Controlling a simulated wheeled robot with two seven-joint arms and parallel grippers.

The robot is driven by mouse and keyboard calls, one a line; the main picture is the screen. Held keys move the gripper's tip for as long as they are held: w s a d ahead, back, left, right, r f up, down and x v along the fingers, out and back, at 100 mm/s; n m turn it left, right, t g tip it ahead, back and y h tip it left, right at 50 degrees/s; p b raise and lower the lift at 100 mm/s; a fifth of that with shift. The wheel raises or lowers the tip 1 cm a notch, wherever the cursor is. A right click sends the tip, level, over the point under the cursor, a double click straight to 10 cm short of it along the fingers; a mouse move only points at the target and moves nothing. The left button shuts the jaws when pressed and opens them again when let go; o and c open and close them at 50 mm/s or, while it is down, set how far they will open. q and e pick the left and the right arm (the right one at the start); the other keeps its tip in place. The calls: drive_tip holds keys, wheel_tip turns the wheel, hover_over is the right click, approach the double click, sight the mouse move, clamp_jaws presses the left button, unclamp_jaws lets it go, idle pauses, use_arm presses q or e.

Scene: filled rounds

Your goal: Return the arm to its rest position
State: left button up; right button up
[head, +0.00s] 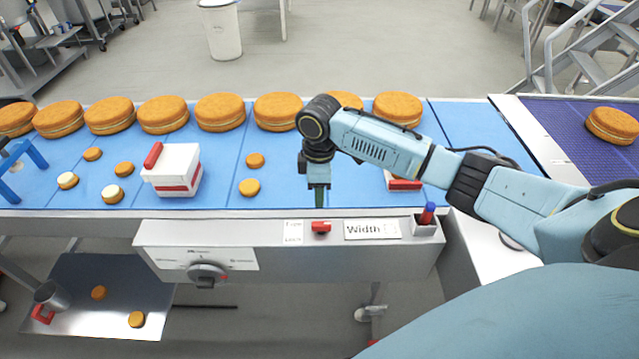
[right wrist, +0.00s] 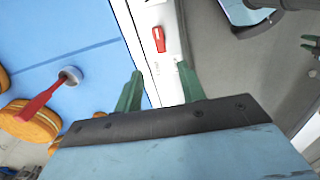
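My right gripper (head: 319,196) points down over the near edge of the conveyor, above the console, with my right arm reaching in from the right. In the right wrist view its two green fingers (right wrist: 160,82) stand well apart with nothing between them, so it is open and empty. My left gripper does not show in the head view.
The blue conveyor (head: 222,170) carries a back row of large orange rounds (head: 220,112), several small rounds and a red-handled white box (head: 176,172). The console (head: 280,258) has a red switch (head: 321,227) and pen holder (head: 424,226). A metal tray (head: 115,290) lies lower left.

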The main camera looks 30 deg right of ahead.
drive_tip(key=shift+r, duration=0.75)
